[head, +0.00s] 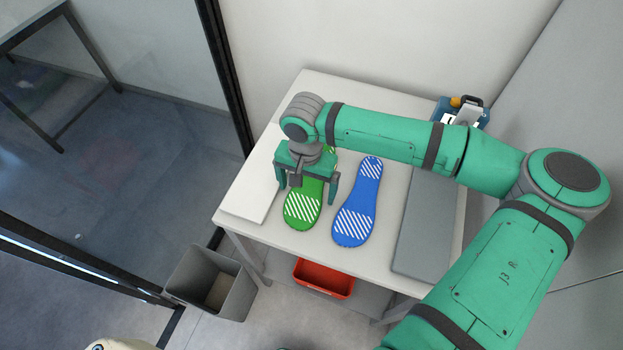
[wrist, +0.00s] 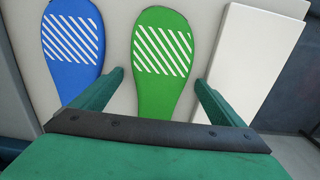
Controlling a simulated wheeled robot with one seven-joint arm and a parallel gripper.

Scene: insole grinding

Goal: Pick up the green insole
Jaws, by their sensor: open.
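The green insole (head: 302,208) lies flat on the white table, with white diagonal stripes on its wide end. My gripper (head: 307,196) is open above it, with one finger on each side of the insole in the picture. The gripper and wrist hide part of the insole in the head view. In the wrist view the green insole (wrist: 161,92) stands between the two fingers of my gripper (wrist: 158,80), and its near end is hidden behind the gripper body. I cannot tell how high the fingers are above the table.
A blue insole (head: 352,218) lies just right of the green one. A white board (head: 252,200) lies on the left and a grey panel (head: 420,248) on the right of the table (head: 300,239). A blue device (head: 484,118) stands at the back. A red bin (head: 323,280) and grey bin (head: 200,283) are below.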

